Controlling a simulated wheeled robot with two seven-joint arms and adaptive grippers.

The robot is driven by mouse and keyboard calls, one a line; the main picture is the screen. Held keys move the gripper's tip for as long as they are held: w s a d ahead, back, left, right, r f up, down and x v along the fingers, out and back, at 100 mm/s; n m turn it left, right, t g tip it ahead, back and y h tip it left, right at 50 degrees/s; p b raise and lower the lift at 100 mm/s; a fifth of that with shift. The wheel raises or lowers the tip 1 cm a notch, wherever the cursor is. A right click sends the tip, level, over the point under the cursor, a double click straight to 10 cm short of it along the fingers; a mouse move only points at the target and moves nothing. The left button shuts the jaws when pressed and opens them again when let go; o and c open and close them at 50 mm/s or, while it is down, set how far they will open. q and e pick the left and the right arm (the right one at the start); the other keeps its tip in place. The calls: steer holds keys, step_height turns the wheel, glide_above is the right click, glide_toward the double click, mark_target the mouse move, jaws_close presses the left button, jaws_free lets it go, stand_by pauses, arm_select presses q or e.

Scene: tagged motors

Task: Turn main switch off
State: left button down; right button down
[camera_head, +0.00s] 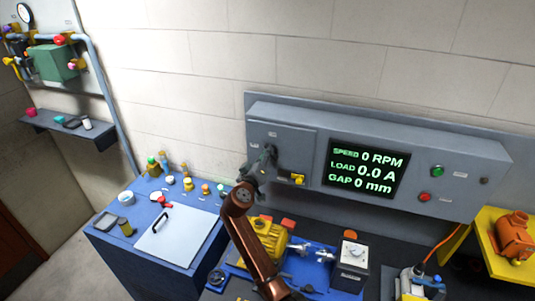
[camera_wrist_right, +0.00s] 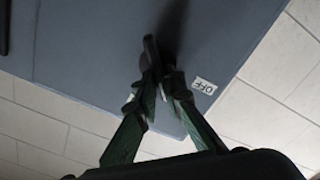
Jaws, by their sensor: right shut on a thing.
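The grey control panel (camera_head: 285,130) is fixed to the block wall and carries the main switch on its left door. My right gripper (camera_head: 262,163) is at that door, in front of the switch. In the right wrist view my right gripper (camera_wrist_right: 160,82) is shut on the dark switch handle (camera_wrist_right: 150,48). A white label reading OFF (camera_wrist_right: 204,86) is just right of the fingertips. The display (camera_head: 366,170) reads 0 RPM, 0.0 A and 0 mm. The fingers partly hide the switch. My left gripper is not in view.
Green (camera_head: 437,171) and red (camera_head: 424,197) buttons are at the right. A blue cabinet (camera_head: 150,262) and a yellow motor (camera_head: 262,240) stand below. An orange motor (camera_head: 512,235) is far right.

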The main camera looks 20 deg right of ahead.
steer(key=shift+w+a+f+n+p, duration=0.1)
steer(key=shift+n+p, duration=0.45)
steer(key=shift+n, duration=1.05)
steer(key=shift+f+n+p, duration=0.15)
steer(key=shift+n+p, duration=0.45)
steer(key=shift+n, duration=1)
steer(key=shift+w+a+f+n+p, duration=0.1)
steer(key=shift+n+p, duration=0.45)
steer(key=shift+n, duration=1.05)
steer(key=c, duration=2.1)
jaws_free()
steer(key=shift+f, duration=0.1)
steer(key=shift+o, duration=0.3)
steer(key=shift+s, duration=0.1)
steer(key=v, duration=1.2)
